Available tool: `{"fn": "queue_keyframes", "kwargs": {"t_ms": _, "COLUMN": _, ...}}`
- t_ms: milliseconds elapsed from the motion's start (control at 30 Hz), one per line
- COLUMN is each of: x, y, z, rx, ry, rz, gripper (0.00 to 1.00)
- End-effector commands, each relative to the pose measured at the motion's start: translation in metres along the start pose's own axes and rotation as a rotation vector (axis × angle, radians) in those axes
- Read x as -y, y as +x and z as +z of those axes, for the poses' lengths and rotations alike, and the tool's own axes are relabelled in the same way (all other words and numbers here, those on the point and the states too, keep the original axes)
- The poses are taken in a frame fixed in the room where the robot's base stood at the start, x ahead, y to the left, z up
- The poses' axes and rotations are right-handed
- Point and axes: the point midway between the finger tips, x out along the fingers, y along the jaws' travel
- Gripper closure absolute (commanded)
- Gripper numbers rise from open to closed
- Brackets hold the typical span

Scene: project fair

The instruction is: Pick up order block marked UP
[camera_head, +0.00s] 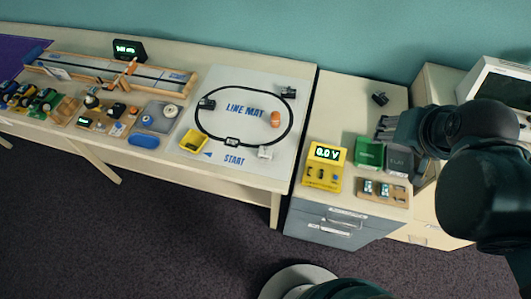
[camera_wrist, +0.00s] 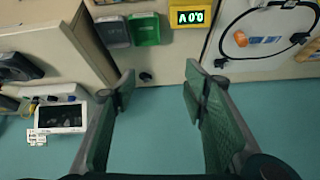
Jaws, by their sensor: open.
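No block with a readable UP mark shows in either view. In the head view, a wooden tray (camera_head: 396,203) at the front of the cabinet holds small blocks (camera_head: 368,187) with pale and teal faces, too small to read. My gripper (camera_head: 383,128) is above the rear of the cabinet, behind the tray and apart from it. In the wrist view, my gripper (camera_wrist: 158,82) has its two green-padded fingers spread wide with nothing between them. Beyond the fingers are the cabinet top and teal wall.
A green bin (camera_head: 369,154) and a grey bin (camera_head: 399,160) stand behind the tray. A yellow meter (camera_head: 325,166) reading 0.0 V is to their left. A small black object (camera_head: 380,98) lies at the cabinet's rear. The line mat (camera_head: 245,85) covers the neighbouring table's right end.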

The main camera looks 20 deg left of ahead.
Motion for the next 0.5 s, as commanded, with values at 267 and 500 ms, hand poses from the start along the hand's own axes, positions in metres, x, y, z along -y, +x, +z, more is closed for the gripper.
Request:
{"fn": "queue_keyframes", "kwargs": {"t_ms": 267, "x": 0.031, "y": 0.022, "z": -0.011, "rx": 0.067, "ry": 0.152, "rz": -0.02, "gripper": 0.56}}
{"fn": "queue_keyframes", "kwargs": {"t_ms": 500, "x": 0.059, "y": 0.044, "z": -0.017, "rx": 0.129, "ry": 0.292, "rz": -0.022, "gripper": 0.56}}
